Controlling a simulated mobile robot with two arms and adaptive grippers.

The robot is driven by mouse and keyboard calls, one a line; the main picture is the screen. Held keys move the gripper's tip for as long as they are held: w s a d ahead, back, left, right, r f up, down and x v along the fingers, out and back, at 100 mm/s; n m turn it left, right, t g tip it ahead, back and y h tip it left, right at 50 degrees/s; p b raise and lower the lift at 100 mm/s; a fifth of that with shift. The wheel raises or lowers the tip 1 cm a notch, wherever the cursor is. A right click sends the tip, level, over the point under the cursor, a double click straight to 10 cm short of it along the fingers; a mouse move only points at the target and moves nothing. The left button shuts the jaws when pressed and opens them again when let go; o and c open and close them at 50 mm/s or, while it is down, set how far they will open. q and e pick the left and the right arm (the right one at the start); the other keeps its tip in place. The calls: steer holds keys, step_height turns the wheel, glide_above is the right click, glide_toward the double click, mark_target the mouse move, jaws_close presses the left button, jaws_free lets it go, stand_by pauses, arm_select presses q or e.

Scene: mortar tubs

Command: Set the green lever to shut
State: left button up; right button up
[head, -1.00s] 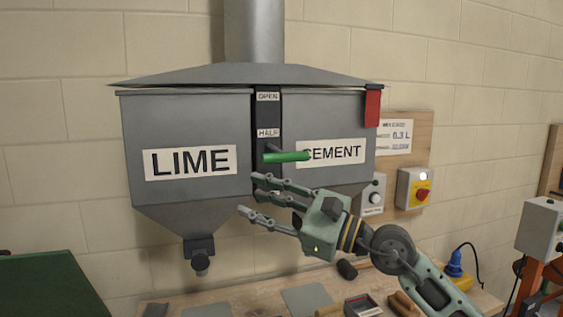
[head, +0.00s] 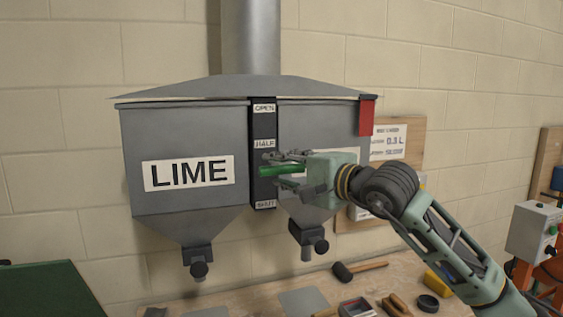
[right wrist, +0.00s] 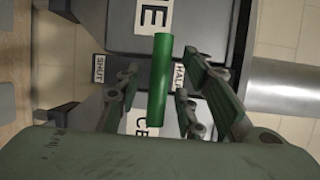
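The green lever (head: 279,171) sticks out from the black scale strip (head: 263,190) between the two bins. It stands a little below the HALF label (head: 264,143) and above the SHUT label (head: 265,204). My right gripper (head: 284,172) is open, with fingers above and below the lever. In the right wrist view the lever (right wrist: 161,80) lies between the spread fingers with gaps on both sides, nearer the HALF label (right wrist: 179,75) than the SHUT label (right wrist: 98,69). My left gripper is not in view.
The LIME bin (head: 190,125) is left of the strip; the other bin's label is mostly hidden by my gripper. A red tag (head: 367,117) hangs at the right corner. Below, a workbench (head: 255,304) holds a mallet (head: 343,271) and other tools.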

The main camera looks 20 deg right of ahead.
steer(key=shift+w+a+f, duration=0.1)
steer(key=shift+w+a, duration=0.1)
steer(key=shift+w, duration=0.25)
steer(key=shift+c, duration=0.4)
jaws_close()
